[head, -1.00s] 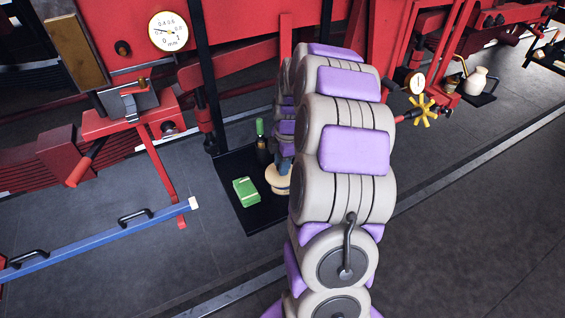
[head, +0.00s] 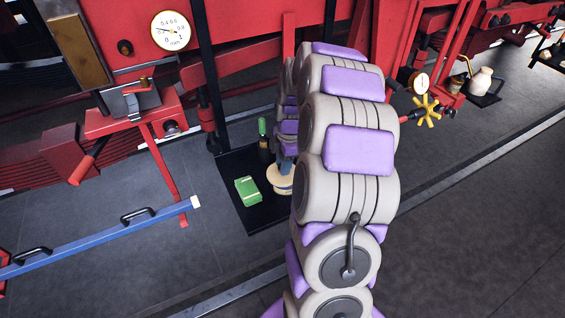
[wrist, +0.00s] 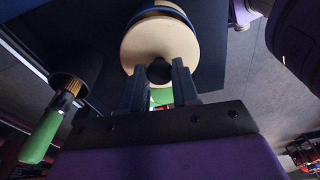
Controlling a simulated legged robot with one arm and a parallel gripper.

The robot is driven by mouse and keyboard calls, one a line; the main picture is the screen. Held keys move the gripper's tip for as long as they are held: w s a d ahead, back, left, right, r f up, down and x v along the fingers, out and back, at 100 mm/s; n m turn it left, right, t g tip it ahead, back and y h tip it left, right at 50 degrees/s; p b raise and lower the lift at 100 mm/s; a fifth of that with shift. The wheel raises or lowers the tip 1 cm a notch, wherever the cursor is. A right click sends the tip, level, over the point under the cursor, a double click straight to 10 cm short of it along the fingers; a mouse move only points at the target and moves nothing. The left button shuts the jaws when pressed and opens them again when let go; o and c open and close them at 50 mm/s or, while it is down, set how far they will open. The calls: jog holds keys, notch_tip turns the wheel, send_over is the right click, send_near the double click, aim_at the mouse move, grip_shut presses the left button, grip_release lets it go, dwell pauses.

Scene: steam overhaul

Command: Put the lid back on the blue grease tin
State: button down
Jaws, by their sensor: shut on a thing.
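My gripper (wrist: 158,76) is shut on the dark knob (wrist: 159,72) of a round cream lid (wrist: 156,42) in the wrist view. In the head view my gripper (head: 287,161) points down over the cream lid (head: 279,174), partly hidden by my arm. A blue edge of the grease tin (wrist: 176,10) shows just behind the lid in the wrist view. The lid is at or very near the tin's top. I cannot tell whether it is seated or slightly above.
The bottle stands close behind the lid. Red machinery (head: 260,75) rises behind. A blue bar (head: 100,237) lies at left.

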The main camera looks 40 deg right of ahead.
jog(key=shift+s+d+f, duration=0.1)
jog(key=shift+s+d, duration=0.15)
jog(key=shift+d, duration=0.2)
dwell(0.4)
jog(key=shift+a+f+p, duration=0.1)
jog(key=shift+f+p, duration=0.05)
jog(key=shift+p, duration=0.15)
dwell(1.2)
jog(key=c, duration=0.8)
grip_release()
jog(key=shift+o, duration=0.5)
jog(key=o, duration=0.4)
